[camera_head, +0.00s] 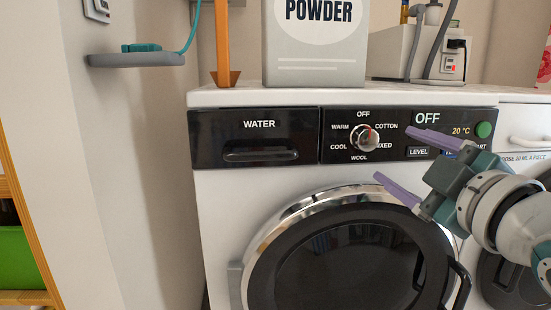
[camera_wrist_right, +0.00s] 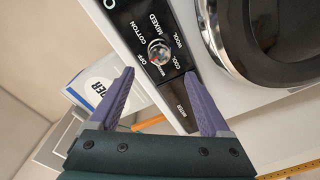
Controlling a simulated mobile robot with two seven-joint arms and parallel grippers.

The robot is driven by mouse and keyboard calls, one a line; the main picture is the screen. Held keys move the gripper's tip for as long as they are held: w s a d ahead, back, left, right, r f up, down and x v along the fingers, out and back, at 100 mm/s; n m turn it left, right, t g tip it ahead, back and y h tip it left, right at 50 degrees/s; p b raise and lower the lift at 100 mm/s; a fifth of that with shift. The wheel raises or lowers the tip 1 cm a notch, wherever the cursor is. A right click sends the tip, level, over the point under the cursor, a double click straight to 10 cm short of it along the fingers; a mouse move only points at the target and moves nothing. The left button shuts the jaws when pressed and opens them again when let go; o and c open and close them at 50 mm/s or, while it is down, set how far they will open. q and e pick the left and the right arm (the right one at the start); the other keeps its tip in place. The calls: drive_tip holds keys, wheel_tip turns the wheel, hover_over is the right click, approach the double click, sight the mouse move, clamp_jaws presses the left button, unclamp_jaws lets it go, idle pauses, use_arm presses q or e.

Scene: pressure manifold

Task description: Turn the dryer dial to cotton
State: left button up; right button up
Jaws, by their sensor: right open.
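The dryer dial (camera_head: 365,138) is a round silver knob on the black control panel of the white machine. Labels OFF, COTTON, MIXED, WOOL, COOL and WARM ring it. A reddish mark shows on the knob, but I cannot tell exactly which label it points at. The display (camera_head: 427,118) reads OFF and 20 °C. My right gripper (camera_head: 395,154) is open and empty, to the right of the dial, with its purple fingers pointing left. In the right wrist view the dial (camera_wrist_right: 160,53) appears just beyond the gap between the open fingertips (camera_wrist_right: 158,73), apart from them. My left gripper is out of view.
A WATER drawer (camera_head: 259,137) is left of the dial. The round door (camera_head: 350,255) is below. A green button (camera_head: 484,130) is at the panel's right end. A POWDER box (camera_head: 318,60) stands on top. A grey shelf (camera_head: 135,60) is on the left wall.

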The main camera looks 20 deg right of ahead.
sight(369, 140)
drive_tip(key=w+b, duration=0.1)
drive_tip(key=w, duration=0.1)
drive_tip(key=w+d+b, duration=0.1)
drive_tip(key=w, duration=0.2)
drive_tip(key=w+b, duration=0.1)
drive_tip(key=w, duration=0.1)
drive_tip(key=shift+w+d, duration=0.25)
drive_tip(key=shift+w, duration=0.1)
drive_tip(key=shift+w+d+b, duration=0.1)
drive_tip(key=shift+w+b, duration=0.2)
drive_tip(key=shift+w, duration=0.4)
clamp_jaws()
